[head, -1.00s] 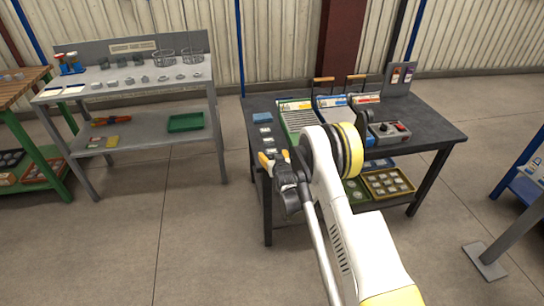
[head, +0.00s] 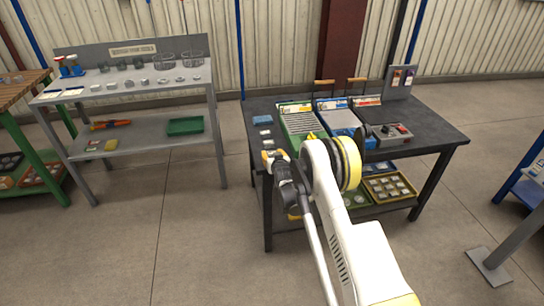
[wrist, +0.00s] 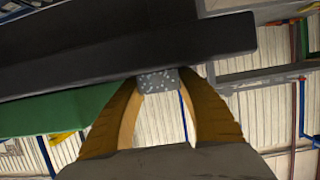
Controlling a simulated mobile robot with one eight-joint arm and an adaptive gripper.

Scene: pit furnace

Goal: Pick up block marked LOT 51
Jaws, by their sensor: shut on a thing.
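My gripper (head: 274,156) is at the left part of the dark workbench, near its front left edge. In the wrist view its two orange fingers are shut on a small grey speckled block (wrist: 158,83), gripped between the tips. No marking can be read on the block, so I cannot tell its lot number. In the head view the held block is hidden by the fingers. Small pale blocks, one of them here (head: 266,133), stay in a row on the bench behind the gripper.
The dark workbench (head: 425,142) carries a blue block (head: 262,119), sloped racks (head: 302,121) with handles, and a grey control box (head: 389,133). A yellow tray (head: 389,187) of blocks is on its lower shelf. A grey table (head: 128,75) stands left, with clear floor between.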

